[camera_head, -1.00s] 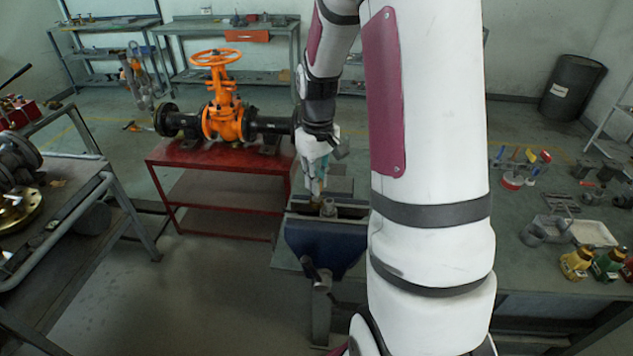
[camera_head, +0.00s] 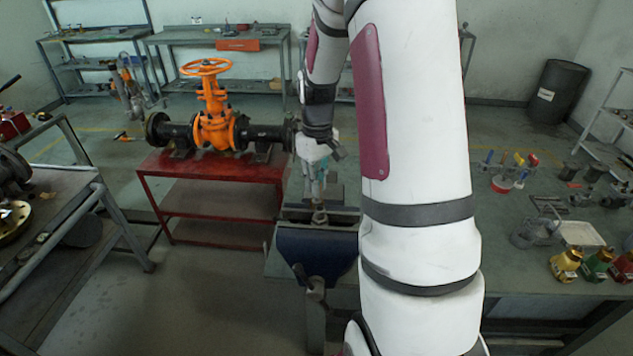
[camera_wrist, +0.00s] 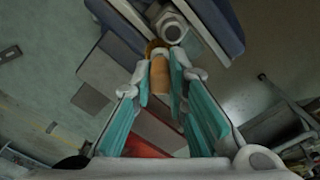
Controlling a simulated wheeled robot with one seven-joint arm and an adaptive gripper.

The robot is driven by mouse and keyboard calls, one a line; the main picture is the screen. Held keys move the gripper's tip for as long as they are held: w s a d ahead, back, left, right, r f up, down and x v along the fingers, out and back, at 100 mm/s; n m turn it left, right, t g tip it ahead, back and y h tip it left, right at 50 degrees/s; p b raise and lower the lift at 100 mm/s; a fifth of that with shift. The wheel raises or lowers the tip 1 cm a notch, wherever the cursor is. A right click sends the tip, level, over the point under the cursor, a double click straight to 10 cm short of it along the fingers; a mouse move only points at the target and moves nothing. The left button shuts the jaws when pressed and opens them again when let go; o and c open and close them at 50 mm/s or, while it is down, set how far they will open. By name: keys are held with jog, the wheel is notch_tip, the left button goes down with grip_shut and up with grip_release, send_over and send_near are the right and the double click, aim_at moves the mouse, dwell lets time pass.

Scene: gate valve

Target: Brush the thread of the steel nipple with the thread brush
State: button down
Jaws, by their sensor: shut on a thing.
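My gripper (camera_head: 316,187) is above the blue vise (camera_head: 316,250). In the wrist view its teal-padded fingers (camera_wrist: 166,92) are shut on the tan handle of the thread brush (camera_wrist: 160,74). The brush's golden bristle end (camera_wrist: 154,47) is at the near side of the steel nipple (camera_wrist: 172,28); whether they touch is not clear. The steel nipple (camera_head: 320,216) is held between the vise jaws, and the brush partly overlaps it in the head view. The nipple's thread is too small to make out.
An orange gate valve (camera_head: 212,125) with black pipe ends sits on a red stand (camera_head: 215,168) left of the vise. Tools, trays and yellow, green and red fittings (camera_head: 595,264) lie on the bench at right. My arm hides the bench's middle.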

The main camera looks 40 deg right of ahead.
jog(key=shift+w+d+b, duration=0.2)
jog(key=shift+w, duration=0.3)
jog(key=shift+w+d+b, duration=0.15)
jog(key=shift+w+b, duration=0.05)
jog(key=shift+w, duration=0.25)
jog(key=shift+r+p, duration=0.55)
jog(key=shift+r, duration=2.45)
